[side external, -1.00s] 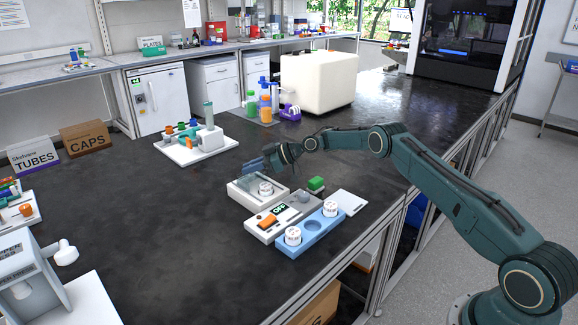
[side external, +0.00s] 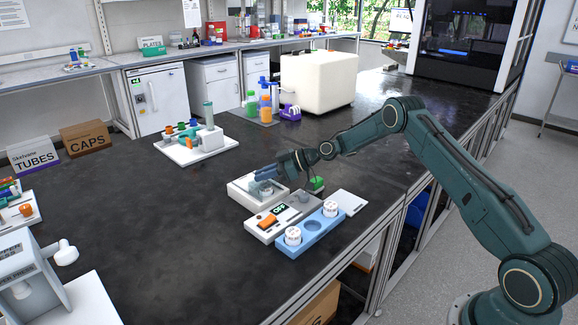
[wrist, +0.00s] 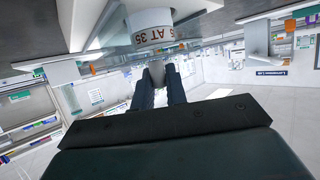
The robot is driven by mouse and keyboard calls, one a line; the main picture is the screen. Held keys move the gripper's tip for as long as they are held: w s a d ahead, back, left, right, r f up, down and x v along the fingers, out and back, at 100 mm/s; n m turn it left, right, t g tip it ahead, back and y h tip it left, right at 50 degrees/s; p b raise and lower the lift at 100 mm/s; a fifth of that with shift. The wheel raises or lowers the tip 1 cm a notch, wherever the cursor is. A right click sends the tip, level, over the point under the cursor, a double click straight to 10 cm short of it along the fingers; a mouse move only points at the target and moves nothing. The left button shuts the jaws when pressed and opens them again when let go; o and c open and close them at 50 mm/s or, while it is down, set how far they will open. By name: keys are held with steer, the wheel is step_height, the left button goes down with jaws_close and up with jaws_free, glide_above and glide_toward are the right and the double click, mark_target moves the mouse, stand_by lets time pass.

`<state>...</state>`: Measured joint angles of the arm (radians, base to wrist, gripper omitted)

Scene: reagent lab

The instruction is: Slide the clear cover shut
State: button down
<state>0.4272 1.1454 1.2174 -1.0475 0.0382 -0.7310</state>
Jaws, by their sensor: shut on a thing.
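The clear cover (side external: 266,187) is faint and hard to make out on the white box (side external: 238,195) in the side view. A white labelled cup sits in this box; it shows in the wrist view (wrist: 150,30), where part of its label reads "AT 35". My gripper (side external: 264,175) is low over the box, its blue-grey fingers reaching left. In the wrist view my fingers (wrist: 158,88) are close together on a small grey knob (wrist: 157,70), which seems to be the cover's handle. The cover's exact edges cannot be told.
A blue holder (side external: 291,245) with two white cups is nearer. Dark bench is free to the left.

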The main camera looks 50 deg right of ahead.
steer(key=shift+s+f, duration=0.1)
steer(key=shift+s, duration=0.45)
steer(key=c, duration=1.4)
jaws_free()
steer(key=shift+c, duration=0.2)
steer(key=shift+s+d+r, duration=0.3)
steer(key=shift+d, duration=0.1)
steer(key=v, duration=1.2)
steer(key=shift+s+d, duration=0.2)
steer(key=shift+s, duration=0.1)
steer(key=shift+r, duration=0.2)
